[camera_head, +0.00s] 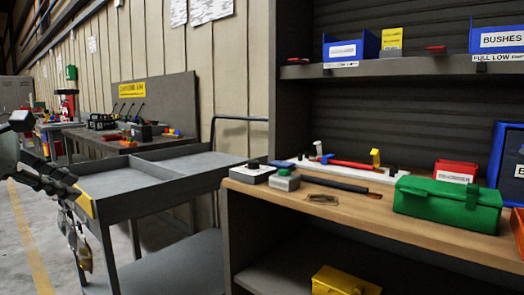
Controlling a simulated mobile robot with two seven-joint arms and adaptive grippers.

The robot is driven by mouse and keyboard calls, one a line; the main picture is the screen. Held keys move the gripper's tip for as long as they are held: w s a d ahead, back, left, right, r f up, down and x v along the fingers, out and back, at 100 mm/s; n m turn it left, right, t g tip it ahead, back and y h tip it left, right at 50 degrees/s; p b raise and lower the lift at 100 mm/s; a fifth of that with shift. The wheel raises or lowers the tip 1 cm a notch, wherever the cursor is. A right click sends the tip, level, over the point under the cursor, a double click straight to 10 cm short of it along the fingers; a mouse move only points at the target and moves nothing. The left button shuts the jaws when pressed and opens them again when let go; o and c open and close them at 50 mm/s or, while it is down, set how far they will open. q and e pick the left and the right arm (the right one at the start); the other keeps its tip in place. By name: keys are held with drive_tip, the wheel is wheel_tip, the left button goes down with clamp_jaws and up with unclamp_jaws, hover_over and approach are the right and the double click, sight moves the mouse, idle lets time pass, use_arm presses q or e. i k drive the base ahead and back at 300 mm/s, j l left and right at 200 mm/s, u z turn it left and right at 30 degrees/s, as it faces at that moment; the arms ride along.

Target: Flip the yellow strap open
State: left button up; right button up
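A small yellow piece (375,157), which looks like the strap, stands up near the right end of a red bar (352,165). The bar lies along a long white base (338,171) at the back of the wooden bench top. I cannot tell whether the strap is fastened. My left gripper (62,188) is at the far left, by the near left corner of the grey cart and far from the white base. Its fingers are dark and partly merge with the cart; their opening is unclear. A yellow strip (86,203) shows beside it. My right gripper is out of view.
On the wooden bench (420,229) stand a green toolbox (447,203), a red bin (455,171), small grey boxes (285,180) and a dark tool (335,184). The grey cart (170,173) has empty trays. A shelf (400,66) holds bins above. A yellow box (345,281) sits below.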

sight(375, 152)
drive_tip(key=i+j, duration=0.2)
drive_tip(key=i, duration=0.25)
drive_tip(key=i+j+u, duration=0.1)
drive_tip(key=i, duration=0.4)
drive_tip(key=i+z, duration=0.1)
drive_tip(key=z, duration=0.35)
drive_tip(key=i+j+z, duration=0.1)
drive_tip(key=z, duration=0.3)
drive_tip(key=i+j+z, duration=0.1)
drive_tip(key=z, duration=0.35)
drive_tip(key=j+z, duration=0.25)
drive_tip(key=z, duration=0.2)
drive_tip(key=i+j+z, duration=0.1)
drive_tip(key=z, duration=0.25)
drive_tip(key=j+z, duration=0.35)
drive_tip(key=i+j+z, duration=0.1)
drive_tip(key=j+z, duration=0.25)
drive_tip(key=l, duration=0.1)
